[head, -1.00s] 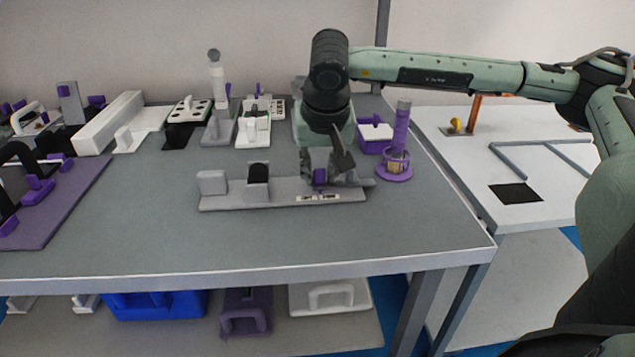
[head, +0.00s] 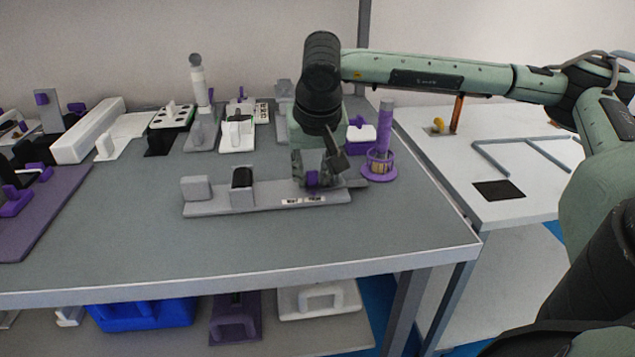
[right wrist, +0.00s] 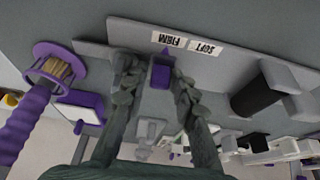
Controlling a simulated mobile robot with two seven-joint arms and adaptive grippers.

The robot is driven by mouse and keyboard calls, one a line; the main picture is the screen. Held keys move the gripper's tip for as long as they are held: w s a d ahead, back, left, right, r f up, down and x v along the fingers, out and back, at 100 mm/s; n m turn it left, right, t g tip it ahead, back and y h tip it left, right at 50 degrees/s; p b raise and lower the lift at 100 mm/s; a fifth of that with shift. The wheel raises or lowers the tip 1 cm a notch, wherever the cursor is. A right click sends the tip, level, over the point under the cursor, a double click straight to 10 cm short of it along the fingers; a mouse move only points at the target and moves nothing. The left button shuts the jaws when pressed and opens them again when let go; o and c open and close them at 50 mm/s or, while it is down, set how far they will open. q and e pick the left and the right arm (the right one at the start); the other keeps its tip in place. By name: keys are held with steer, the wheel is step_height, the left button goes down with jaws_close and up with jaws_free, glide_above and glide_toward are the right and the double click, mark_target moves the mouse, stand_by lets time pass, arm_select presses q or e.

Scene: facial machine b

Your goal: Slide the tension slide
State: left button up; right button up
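The tension slide (head: 312,180) is a small purple block on a long grey base (head: 222,207) with a label strip (head: 304,199). In the right wrist view the slide (right wrist: 160,74) stands between my fingertips, its pointed tip beside the upside-down FIRM label (right wrist: 175,40), with SOFT (right wrist: 206,49) further right. My right gripper (head: 318,172) reaches down from above, with its fingers close on both sides of the slide. It also shows in the right wrist view (right wrist: 157,78). Part of the slide is hidden by the fingers. My left gripper is in neither view.
A black piece (head: 242,178) and a grey upright block (head: 196,188) stand on the base's left part. A purple cylinder on a round stand (head: 384,140) is close to the right of my gripper. The table front is clear.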

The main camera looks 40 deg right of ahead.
steer(key=shift+r+p, duration=1.55)
steer(key=shift+r, duration=0.75)
